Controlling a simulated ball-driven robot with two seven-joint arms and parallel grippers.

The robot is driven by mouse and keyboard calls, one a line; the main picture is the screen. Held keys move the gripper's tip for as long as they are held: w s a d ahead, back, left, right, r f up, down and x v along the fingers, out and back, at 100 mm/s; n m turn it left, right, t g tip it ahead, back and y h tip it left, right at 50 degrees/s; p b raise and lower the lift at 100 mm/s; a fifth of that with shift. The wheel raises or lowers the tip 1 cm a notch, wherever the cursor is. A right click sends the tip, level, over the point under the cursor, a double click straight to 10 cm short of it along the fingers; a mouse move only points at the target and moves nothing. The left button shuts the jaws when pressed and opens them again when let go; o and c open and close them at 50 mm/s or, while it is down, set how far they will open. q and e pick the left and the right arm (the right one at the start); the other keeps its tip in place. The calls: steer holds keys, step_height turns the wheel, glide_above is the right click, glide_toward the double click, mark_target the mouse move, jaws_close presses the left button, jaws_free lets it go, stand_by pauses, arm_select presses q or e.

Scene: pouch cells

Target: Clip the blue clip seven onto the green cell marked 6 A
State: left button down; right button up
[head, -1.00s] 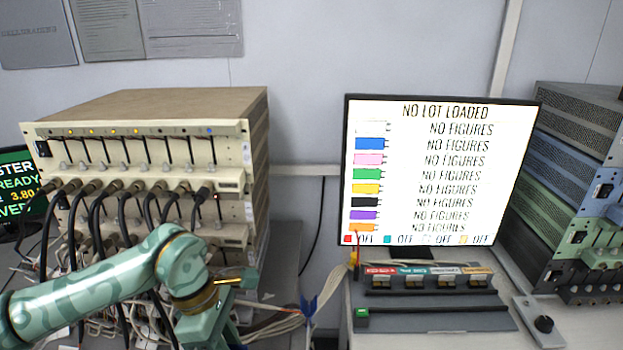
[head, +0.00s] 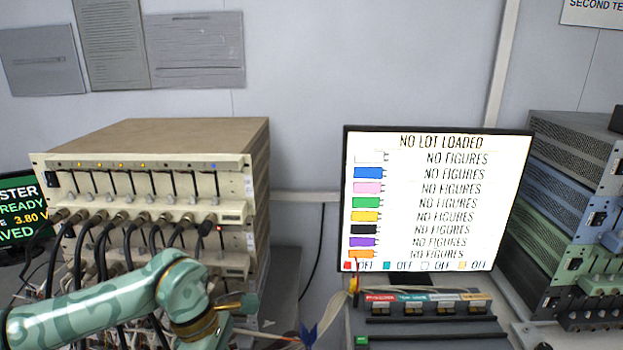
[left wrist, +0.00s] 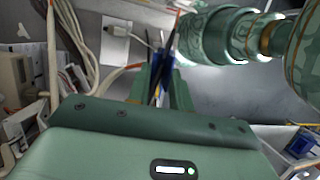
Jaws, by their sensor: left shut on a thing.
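My left gripper (left wrist: 160,85) is shut on a blue clip (left wrist: 165,65) in the left wrist view. Only part of the clip shows between the fingers, and its number cannot be read. In the head view my left arm comes in from the lower left, and its fingertips are out of frame. A blue forked piece (head: 308,335) shows among wires at the bottom; I cannot tell if it is the same clip. No green cell marked 6 A can be made out. My right gripper is not in view.
A beige rack (head: 150,185) with many black cables stands behind my left arm. A monitor (head: 436,200) reads NO LOT LOADED above a dark bench unit (head: 430,328) with labelled switches. Stacked instruments (head: 575,200) stand at the right. Loose wires run along the bottom.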

arm_select(q)
steer(key=shift+s+f+b, duration=0.25)
steer(key=shift+f, duration=0.4)
steer(key=shift+s+f+b, duration=0.2)
steer(key=shift+f, duration=0.45)
steer(key=shift+f, duration=0.15)
steer(key=shift+s+f+b, duration=0.2)
steer(key=shift+f+b, duration=0.15)
steer(key=shift+f, duration=0.35)
steer(key=c, duration=0.8)
jaws_free()
steer(key=shift+c, duration=0.2)
